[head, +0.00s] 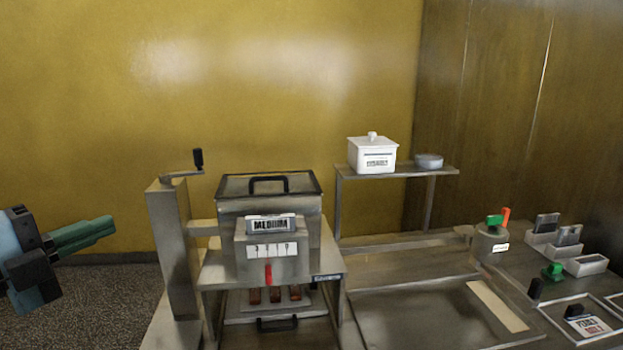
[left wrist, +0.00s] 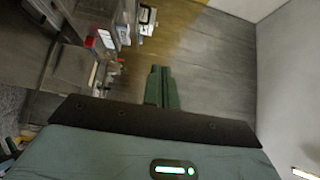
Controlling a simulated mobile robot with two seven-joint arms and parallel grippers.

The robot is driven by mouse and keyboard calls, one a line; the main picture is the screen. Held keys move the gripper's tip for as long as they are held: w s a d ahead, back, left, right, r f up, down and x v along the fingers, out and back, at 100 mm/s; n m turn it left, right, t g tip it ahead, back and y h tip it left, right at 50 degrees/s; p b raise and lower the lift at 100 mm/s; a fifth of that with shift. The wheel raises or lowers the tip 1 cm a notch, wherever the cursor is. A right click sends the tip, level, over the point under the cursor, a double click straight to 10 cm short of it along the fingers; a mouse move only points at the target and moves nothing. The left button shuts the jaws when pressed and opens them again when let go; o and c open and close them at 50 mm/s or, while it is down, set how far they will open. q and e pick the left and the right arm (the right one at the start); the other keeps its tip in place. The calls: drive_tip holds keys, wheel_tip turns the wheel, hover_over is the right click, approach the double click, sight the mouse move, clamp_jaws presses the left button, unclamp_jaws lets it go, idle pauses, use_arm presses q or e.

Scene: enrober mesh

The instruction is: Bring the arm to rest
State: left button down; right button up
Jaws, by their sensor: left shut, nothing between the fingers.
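My left gripper (head: 82,236) is at the far left of the head view, with its green fingers pointing right. It is shut and empty, held in the air to the left of the metal machine, apart from it. In the left wrist view the closed green fingers (left wrist: 161,88) point towards the wall, with nothing between them. My right gripper is not in view.
The metal machine (head: 270,225) with a "MEDIUM" plate and a side crank (head: 198,160) stands at centre. A shelf (head: 410,171) bears a white lidded box (head: 372,155). Several small items lie at the right. Open floor (head: 110,300) shows below the left gripper.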

use_arm(q)
drive_tip(key=w+d+f+n+y, duration=0.1)
drive_tip(key=w+d+f+n, duration=0.1)
drive_tip(key=d+f+n, duration=0.45)
drive_tip(key=w+d+f+n+y, duration=0.2)
drive_tip(key=d+f, duration=0.1)
drive_tip(key=f, duration=0.7)
drive_tip(key=s+f+n+g+y, duration=0.3)
drive_tip(key=s+f+n, duration=0.15)
drive_tip(key=f, duration=0.55)
drive_tip(key=s+f+n+g+y, duration=0.2)
drive_tip(key=s+f+n+g, duration=0.15)
drive_tip(key=s+f, duration=0.45)
drive_tip(key=s+f+n+g, duration=0.5)
drive_tip(key=s+f+g, duration=0.2)
drive_tip(key=s+f, duration=0.7)
drive_tip(key=w+d+f+t+h, duration=0.1)
drive_tip(key=w+f+t, duration=0.4)
drive_tip(key=f+t, duration=0.2)
drive_tip(key=shift+w+d+f, duration=0.2)
drive_tip(key=shift+d+f, duration=0.1)
drive_tip(key=shift+f, duration=0.1)
drive_tip(key=c, duration=2.1)
unclamp_jaws()
drive_tip(key=shift+c, duration=0.2)
